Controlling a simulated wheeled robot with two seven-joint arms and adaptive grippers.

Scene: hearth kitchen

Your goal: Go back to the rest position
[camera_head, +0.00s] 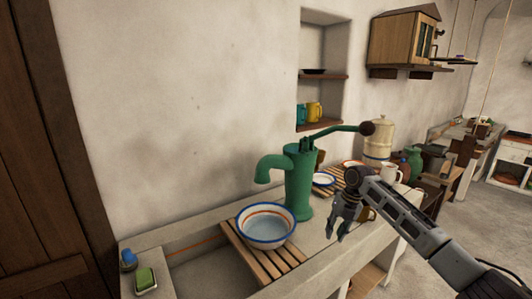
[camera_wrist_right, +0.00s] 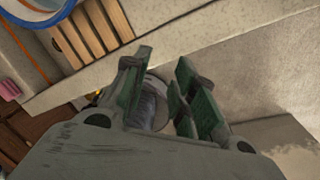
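My right gripper (camera_head: 338,222) hangs fingers down over the front edge of the stone counter (camera_head: 335,252), right of the green hand pump (camera_head: 299,182). In the right wrist view its fingers (camera_wrist_right: 160,95) are spread with a gap between them. A greyish round thing shows through that gap, seemingly farther down; I cannot tell what it is. I see nothing gripped. My left gripper is not in view.
A white enamel basin (camera_head: 266,225) with water stands on a wooden slat rack (camera_head: 286,262) over the sink, left of my right gripper. A brown mug (camera_head: 369,214) is close behind the gripper and arm. Open floor (camera_head: 478,222) lies to the right.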

